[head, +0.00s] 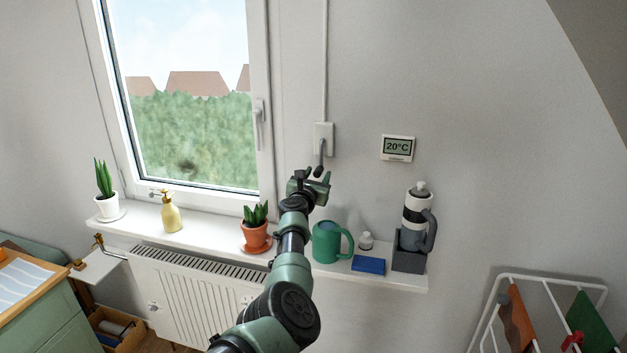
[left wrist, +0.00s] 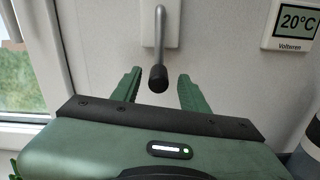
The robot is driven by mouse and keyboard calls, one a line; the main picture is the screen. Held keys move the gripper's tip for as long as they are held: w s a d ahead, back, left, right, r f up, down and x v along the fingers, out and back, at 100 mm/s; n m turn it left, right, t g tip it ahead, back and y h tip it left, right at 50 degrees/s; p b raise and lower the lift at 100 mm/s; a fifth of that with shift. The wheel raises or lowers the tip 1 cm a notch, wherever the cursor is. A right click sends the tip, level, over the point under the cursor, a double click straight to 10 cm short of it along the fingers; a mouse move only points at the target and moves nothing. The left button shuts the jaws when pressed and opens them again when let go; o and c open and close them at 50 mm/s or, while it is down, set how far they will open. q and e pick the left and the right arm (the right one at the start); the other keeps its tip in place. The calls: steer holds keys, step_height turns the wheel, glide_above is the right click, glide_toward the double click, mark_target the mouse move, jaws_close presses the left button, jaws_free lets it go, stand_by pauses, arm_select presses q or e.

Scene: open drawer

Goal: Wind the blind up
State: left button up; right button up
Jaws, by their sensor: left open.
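The winder box (head: 324,132) is a white plate on the wall right of the window, with a strap or cord cover (head: 325,60) rising from it. A grey crank arm hangs down from it, ending in a black knob (left wrist: 158,79). My left gripper (head: 311,177) is open at the knob. In the left wrist view its two green fingers (left wrist: 159,84) stand left and right of the knob, with gaps on both sides. No lowered blind shows over the window (head: 185,100). My right gripper is not in view.
A thermostat (head: 397,148) hangs right of the winder. The wall around it is clear.

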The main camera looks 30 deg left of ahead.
arm_select(q)
steer(key=p+v, duration=0.1)
steer(key=v, duration=0.4)
steer(key=shift+s+d+p, duration=0.1)
steer(key=shift+s+p, duration=0.15)
steer(key=shift+p, duration=0.15)
steer(key=shift+s+d, duration=0.1)
steer(key=shift+s, duration=0.5)
steer(key=shift+f, duration=0.1)
